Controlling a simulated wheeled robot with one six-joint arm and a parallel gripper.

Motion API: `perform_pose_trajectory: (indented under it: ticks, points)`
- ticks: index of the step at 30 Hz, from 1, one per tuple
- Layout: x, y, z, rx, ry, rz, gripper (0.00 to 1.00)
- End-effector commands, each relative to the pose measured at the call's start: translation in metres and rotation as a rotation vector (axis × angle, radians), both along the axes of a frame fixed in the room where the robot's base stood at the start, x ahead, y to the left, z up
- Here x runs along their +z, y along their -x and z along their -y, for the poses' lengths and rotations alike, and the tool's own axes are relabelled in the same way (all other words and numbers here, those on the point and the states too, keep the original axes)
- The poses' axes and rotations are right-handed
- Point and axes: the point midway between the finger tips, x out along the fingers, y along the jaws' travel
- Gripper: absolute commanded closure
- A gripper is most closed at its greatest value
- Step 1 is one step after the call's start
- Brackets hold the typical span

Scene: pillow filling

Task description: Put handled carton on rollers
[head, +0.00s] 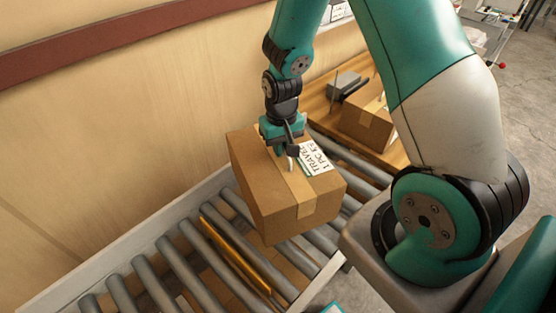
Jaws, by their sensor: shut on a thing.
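The handled carton (265,195) is a brown cardboard box with a tape strip and a white label on its top. It is over the grey roller conveyor (160,261), slightly tilted in the picture. My gripper (291,158) is above the carton's top and is shut on it, at the handle; the fingertips are partly hidden. I cannot tell whether the carton's underside touches the rollers.
Another cardboard box (366,121) stands on a wooden surface (318,100) behind, with a dark grey object (347,86) beside it. A wooden wall (120,120) with a red rail runs along the left. The front-left rollers are clear.

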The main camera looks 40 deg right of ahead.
Motion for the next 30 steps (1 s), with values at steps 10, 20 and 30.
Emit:
perform_pose_trajectory:
  ticks: [10, 20, 30]
  points:
    - [-0.03, 0.0, 0.0, 0.0, 0.0, 0.002, 1.0]
    - [-0.051, 0.0, -0.001, 0.002, 0.0, 0.0, 1.0]
    - [-0.087, -0.001, -0.001, 0.003, 0.0, 0.002, 1.0]
